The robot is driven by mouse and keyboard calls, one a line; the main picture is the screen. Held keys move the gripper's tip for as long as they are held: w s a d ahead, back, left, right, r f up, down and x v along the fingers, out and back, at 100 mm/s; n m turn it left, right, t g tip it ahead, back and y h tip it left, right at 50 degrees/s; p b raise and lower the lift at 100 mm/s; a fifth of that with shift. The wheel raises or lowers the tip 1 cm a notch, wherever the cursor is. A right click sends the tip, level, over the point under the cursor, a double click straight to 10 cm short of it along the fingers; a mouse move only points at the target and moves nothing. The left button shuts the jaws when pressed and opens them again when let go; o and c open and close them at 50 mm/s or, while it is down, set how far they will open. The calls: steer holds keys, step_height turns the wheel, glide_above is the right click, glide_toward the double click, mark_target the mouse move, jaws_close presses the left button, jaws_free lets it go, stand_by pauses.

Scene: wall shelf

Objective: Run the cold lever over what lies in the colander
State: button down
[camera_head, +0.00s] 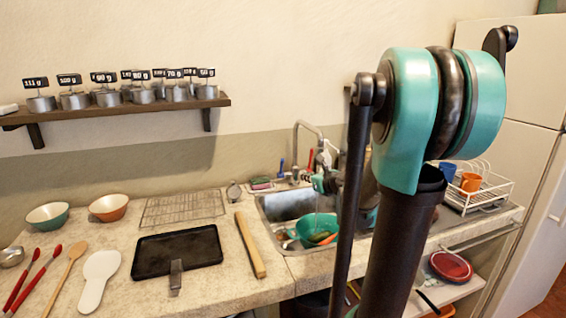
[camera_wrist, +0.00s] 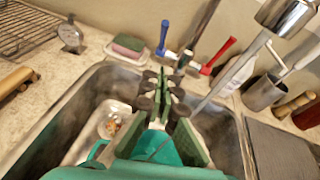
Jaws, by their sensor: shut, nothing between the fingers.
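The teal colander (camera_head: 303,226) sits in the sink, with orange and green food (camera_head: 322,238) in it. In the wrist view the blue lever (camera_wrist: 163,37) and the red lever (camera_wrist: 222,55) stand behind the sink.
The metal sink (camera_wrist: 225,130) has a raised rim. A sponge (camera_wrist: 128,44) and a small dial timer (camera_wrist: 70,36) lie behind it on the left. A bottle (camera_wrist: 238,72) and a metal cup (camera_wrist: 263,92) stand on the right. A dish rack (camera_head: 485,190) is farther right.

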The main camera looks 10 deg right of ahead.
glide_toward(282, 165)
step_height(282, 165, down, 3)
steer(key=w, duration=0.2)
steer(key=shift+w+a+r, duration=0.7)
steer(key=shift+w+r, duration=0.25)
steer(key=shift+w, duration=0.1)
steer(key=shift+w+a+r, duration=0.15)
steer(key=shift+w+r, duration=0.05)
steer(key=shift+w, duration=0.1)
steer(key=shift+w+a+r, duration=0.2)
steer(key=shift+w+r, duration=0.75)
steer(key=shift+w, duration=0.2)
steer(key=shift+s, duration=0.1)
